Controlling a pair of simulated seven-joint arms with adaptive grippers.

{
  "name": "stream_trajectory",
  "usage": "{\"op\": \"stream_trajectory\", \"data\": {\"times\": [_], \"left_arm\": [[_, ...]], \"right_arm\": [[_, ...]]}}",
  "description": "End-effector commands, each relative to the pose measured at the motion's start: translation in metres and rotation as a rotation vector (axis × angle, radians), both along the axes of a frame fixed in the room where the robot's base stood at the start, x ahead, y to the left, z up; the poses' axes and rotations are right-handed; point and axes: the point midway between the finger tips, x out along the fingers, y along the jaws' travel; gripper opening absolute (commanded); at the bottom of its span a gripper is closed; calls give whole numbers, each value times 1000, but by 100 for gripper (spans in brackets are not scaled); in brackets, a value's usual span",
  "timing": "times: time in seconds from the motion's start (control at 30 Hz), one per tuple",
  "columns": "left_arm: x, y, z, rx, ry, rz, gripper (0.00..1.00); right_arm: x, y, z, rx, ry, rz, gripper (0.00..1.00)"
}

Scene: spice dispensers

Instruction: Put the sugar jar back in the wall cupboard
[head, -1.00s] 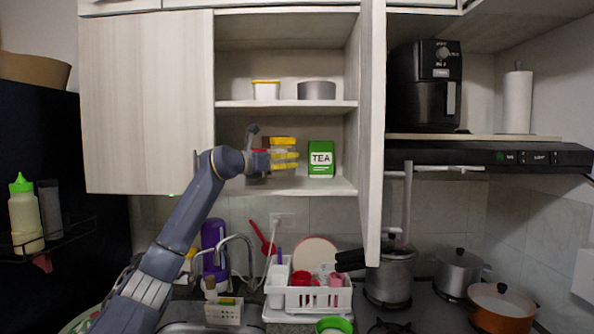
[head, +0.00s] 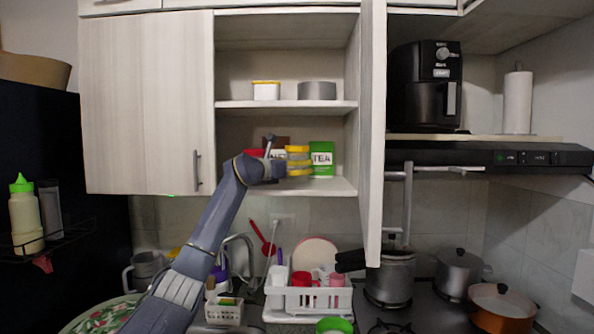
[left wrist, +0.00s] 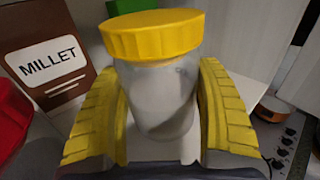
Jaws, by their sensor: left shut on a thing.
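The sugar jar, a clear-grey jar with a yellow lid (left wrist: 155,38), stands upright between the two yellow ribbed fingers of my left gripper (left wrist: 165,112), which is shut on it. In the head view my left gripper (head: 299,161) is inside the open wall cupboard (head: 287,104), in the lower compartment. The jar's yellow lid (head: 297,149) shows just above the fingers there. Whether the jar's base touches the shelf is hidden. My right gripper is not in view.
A green TEA box (head: 322,160) stands close to the right of the jar. A brown MILLET box (left wrist: 50,58) and a red-lidded jar (left wrist: 12,112) are to the left. The open cupboard door (head: 371,130) bounds the right side.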

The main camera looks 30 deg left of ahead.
Motion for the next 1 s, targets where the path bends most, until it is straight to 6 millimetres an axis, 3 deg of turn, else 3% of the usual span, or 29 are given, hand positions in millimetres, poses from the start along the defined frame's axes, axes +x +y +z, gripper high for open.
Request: {"op": "stream_trajectory", "data": {"times": [0.53,0.57,0.73,1.0], "left_arm": [[-1,0,-11,0,-4,0,22],[0,0,-13,0,-1,0,74],[0,0,-13,0,-1,0,93],[0,0,-12,0,-1,0,94]], "right_arm": [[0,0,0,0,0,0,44],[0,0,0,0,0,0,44],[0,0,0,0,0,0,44],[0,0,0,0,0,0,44]]}}
